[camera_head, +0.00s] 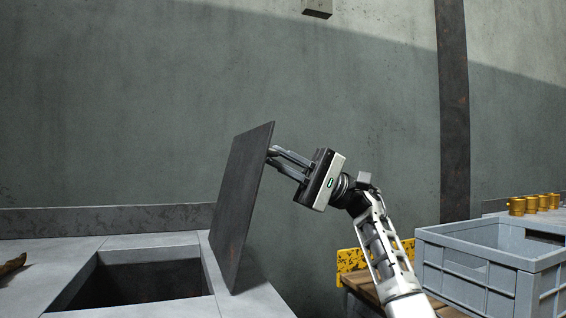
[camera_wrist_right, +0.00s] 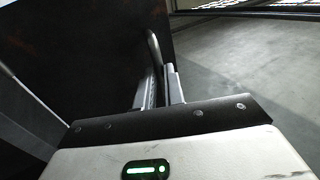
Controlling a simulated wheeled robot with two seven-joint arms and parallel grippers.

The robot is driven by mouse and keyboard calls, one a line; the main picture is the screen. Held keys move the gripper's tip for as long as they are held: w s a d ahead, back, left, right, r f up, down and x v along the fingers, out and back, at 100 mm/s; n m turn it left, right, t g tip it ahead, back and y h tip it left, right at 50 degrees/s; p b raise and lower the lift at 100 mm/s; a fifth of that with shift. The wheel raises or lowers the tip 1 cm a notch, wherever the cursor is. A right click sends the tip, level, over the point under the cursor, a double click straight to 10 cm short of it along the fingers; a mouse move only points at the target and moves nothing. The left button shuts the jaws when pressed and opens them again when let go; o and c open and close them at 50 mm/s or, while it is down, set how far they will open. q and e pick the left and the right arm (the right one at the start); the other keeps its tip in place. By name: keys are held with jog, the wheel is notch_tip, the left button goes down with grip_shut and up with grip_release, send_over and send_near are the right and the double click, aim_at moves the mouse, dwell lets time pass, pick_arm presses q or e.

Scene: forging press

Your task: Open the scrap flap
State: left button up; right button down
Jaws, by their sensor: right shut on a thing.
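The scrap flap (camera_head: 240,200) is a dark flat plate standing steeply upright on the right edge of a rectangular opening (camera_head: 140,278) in the grey bench top. Its upper end leans slightly to the right. My right gripper (camera_head: 272,156) is at the flap's right face, near its upper part. In the right wrist view, my right gripper's fingers (camera_wrist_right: 160,80) are shut on a bar-like handle (camera_wrist_right: 153,45) beside the dark flap (camera_wrist_right: 80,50). The exact grip is partly hidden by the fingers. My left gripper is not in view.
A grey crate (camera_head: 482,270) stands on the right, with several brass-coloured parts (camera_head: 535,204) behind it. A yellow and black speckled panel (camera_head: 352,260) is beyond my right arm. A brownish piece (camera_head: 12,264) lies on the bench (camera_head: 30,290) at far left.

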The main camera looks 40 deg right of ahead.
jog(key=c, duration=1.5)
grip_release()
jog(key=shift+d, duration=0.1)
pick_arm(q)
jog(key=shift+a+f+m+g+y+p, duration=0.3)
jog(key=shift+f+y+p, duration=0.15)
jog(key=shift+p, duration=0.55)
pick_arm(e)
jog(key=v, duration=1.6)
